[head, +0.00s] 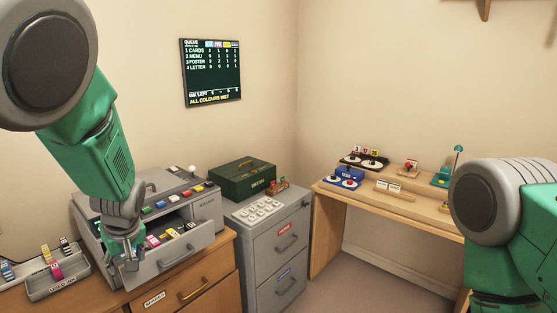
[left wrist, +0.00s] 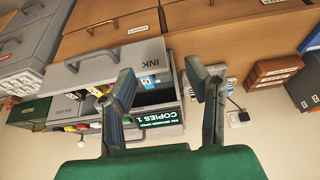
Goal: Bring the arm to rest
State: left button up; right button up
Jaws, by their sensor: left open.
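My left arm comes in from the left in the head view. Its gripper (head: 127,256) points down in front of the grey printing machine (head: 205,212), by the left end of its pulled-out ink drawer (head: 178,262). In the left wrist view the two fingers of my left gripper (left wrist: 160,75) are spread apart with nothing held between them. The drawer front marked INK (left wrist: 95,68) lies behind the left finger there. Whether the gripper touches the drawer is hard to tell. My right arm (head: 505,225) shows at the right of the head view, but its gripper is out of sight.
Coloured cartridges (head: 170,236) sit in the drawer. A grey tray (head: 58,281) with small coloured pieces stands left of the machine. A green box (head: 242,177) and keypad (head: 258,210) rest on the grey cabinet (head: 278,245). A wooden desk (head: 400,200) holds small devices at right.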

pick_arm(q)
jog(key=s+f+m+g+h+b, duration=0.1)
jog(key=s+f+m+b, duration=0.15)
jog(key=s+f, duration=0.7)
jog(key=s+f+m+b, duration=0.25)
jog(key=s+f, duration=0.45)
jog(key=f, duration=0.6)
jog(key=s+d+f+m+h, duration=0.1)
jog(key=s+d+f, duration=0.1)
jog(key=s, duration=0.4)
jog(key=s+d+f+m+g+b, duration=0.1)
jog(key=s+f+m, duration=0.1)
jog(key=s, duration=0.5)
jog(key=s+d+f+m+h+b, duration=0.1)
jog(key=s+d+f+m, duration=0.1)
jog(key=s, duration=0.4)
jog(key=shift+s+d+f+h, duration=0.3)
jog(key=shift+s+d+f, duration=0.05)
jog(key=shift+f, duration=0.55)
jog(key=shift+w, duration=0.15)
